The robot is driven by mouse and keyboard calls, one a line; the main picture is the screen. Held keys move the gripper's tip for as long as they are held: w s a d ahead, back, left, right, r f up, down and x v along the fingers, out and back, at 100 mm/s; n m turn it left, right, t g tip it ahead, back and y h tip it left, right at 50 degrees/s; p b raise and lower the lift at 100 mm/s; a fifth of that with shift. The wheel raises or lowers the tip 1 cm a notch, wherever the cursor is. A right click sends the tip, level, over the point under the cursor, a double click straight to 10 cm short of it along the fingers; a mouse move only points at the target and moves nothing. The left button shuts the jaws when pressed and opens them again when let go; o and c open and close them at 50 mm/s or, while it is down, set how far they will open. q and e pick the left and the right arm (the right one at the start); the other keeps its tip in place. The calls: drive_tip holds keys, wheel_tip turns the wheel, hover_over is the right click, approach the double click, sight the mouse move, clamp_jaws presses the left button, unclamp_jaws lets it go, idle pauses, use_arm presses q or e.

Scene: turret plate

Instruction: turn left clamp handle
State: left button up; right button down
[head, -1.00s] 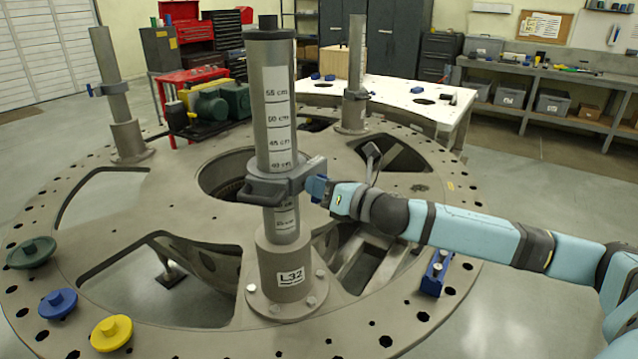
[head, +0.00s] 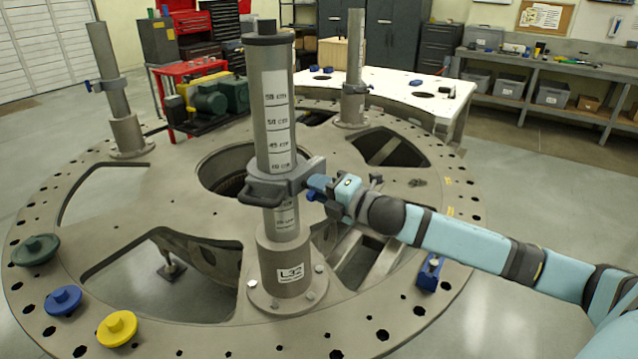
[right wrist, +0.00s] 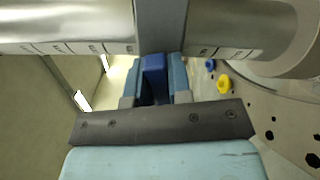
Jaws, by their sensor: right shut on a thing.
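A grey clamp (head: 283,184) with a loop grip on its left is fitted around the near upright post (head: 272,110), which has a height scale and a label L32. A blue clamp handle (right wrist: 154,78) sits at the clamp's right side. My right gripper (head: 318,188) reaches it from the right and is shut on it. In the right wrist view the blue handle is between the two fingers, with the clamp's grey body just beyond. In the head view the fingers largely hide the handle. My left gripper is in neither view.
The post stands on a large round metal plate (head: 215,222) with openings. Two other posts with clamps, at back left (head: 110,75) and back right (head: 355,60), rise from it. Green, blue and yellow knobs (head: 116,327) lie at the front left. A blue block (head: 430,272) is at right.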

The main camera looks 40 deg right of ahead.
drive_tip(key=shift+m+p, duration=0.4)
drive_tip(key=shift+m, duration=0.9)
drive_tip(key=c, duration=1)
unclamp_jaws()
drive_tip(key=shift+c, duration=0.2)
drive_tip(key=shift+f, duration=0.1)
drive_tip(key=b+v, duration=0.3)
drive_tip(key=v, duration=1)
drive_tip(key=shift+s, duration=0.4)
